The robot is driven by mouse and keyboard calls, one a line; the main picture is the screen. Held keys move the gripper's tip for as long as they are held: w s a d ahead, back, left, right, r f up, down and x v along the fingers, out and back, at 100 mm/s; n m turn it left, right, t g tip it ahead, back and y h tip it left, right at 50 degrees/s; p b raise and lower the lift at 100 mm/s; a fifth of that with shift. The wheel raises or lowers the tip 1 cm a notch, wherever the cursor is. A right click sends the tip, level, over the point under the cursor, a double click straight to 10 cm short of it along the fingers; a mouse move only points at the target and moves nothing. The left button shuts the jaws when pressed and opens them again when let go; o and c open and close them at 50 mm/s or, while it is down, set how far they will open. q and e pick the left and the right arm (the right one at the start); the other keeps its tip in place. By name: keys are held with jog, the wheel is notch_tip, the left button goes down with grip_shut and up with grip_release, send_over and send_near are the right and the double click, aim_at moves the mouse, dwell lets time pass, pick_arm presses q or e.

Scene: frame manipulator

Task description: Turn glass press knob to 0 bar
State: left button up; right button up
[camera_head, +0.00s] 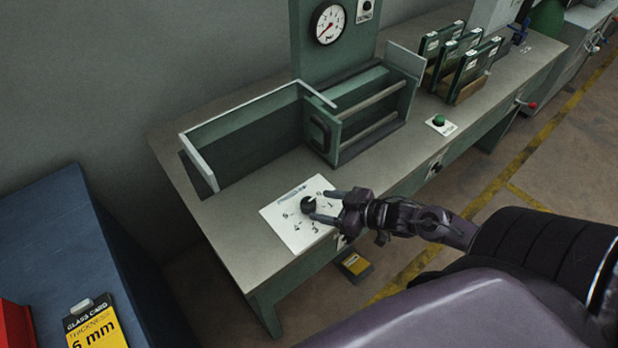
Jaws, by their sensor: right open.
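The black press knob (308,205) sits on a white dial plate (284,228) with printed numbers, on the near left part of the grey-green bench (226,218). My right gripper (325,206) reaches in from the right over the plate. Its two fingers are open and point left at the knob, with the tips beside it; I cannot tell whether they touch it. The knob's exact setting is too small to read. A round pressure gauge (328,23) with a red needle is on the green upright panel. My left gripper is not in view.
The press frame (345,135) stands behind the plate. A green button (438,121) and a rack of green framed panels (462,60) are to the right. A blue surface (50,235) with a yellow glass card (92,328) is at the left. My arm covers the lower right.

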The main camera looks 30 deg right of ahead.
aim_at(311, 202)
jog(key=shift+x, duration=2.75)
jog(key=c, duration=1)
jog(key=n+g+y, duration=0.1)
jog(key=n+y+b, duration=0.1)
jog(key=shift+d+f+n+g+y, duration=0.1)
jog(key=shift+f+n+g+y, duration=0.05)
jog(key=shift+n+g+y, duration=0.2)
jog(key=o, duration=1)
jog(key=shift+g, duration=0.25)
